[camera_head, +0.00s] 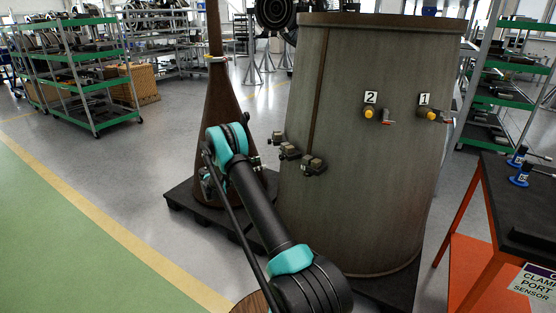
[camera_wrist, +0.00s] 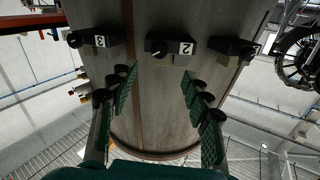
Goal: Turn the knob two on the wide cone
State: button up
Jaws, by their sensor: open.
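The wide cone (camera_head: 375,185) is a large grey-brown metal drum with a dark seam. In the wrist view the wide cone (camera_wrist: 150,100) appears upside down. A black knob with a white pointer mark (camera_wrist: 156,48) faces the camera, with an inverted 2 label (camera_wrist: 186,48) beside it. My gripper (camera_wrist: 158,80) is open and empty, its green-padded fingers spread either side of this knob's line. The fingers appear short of it, with no contact visible. In the head view my arm hides most of the gripper, and dark knob boxes (camera_head: 313,165) show on the cone's left side.
Another box with a 3 label (camera_wrist: 100,41) and a dark box (camera_wrist: 232,50) flank the knob. Yellow-and-red valves labelled 2 (camera_head: 371,112) and 1 (camera_head: 432,114) sit on the front. A narrow brown cone (camera_head: 221,95) stands left; an orange table (camera_head: 470,205) stands right.

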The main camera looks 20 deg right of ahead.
aim_at(280, 158)
jog(key=d, duration=0.3)
jog(key=w+d, duration=0.1)
jog(key=d, duration=0.7)
jog(key=shift+w+d, duration=0.15)
jog(key=shift+d, duration=0.1)
grip_shut()
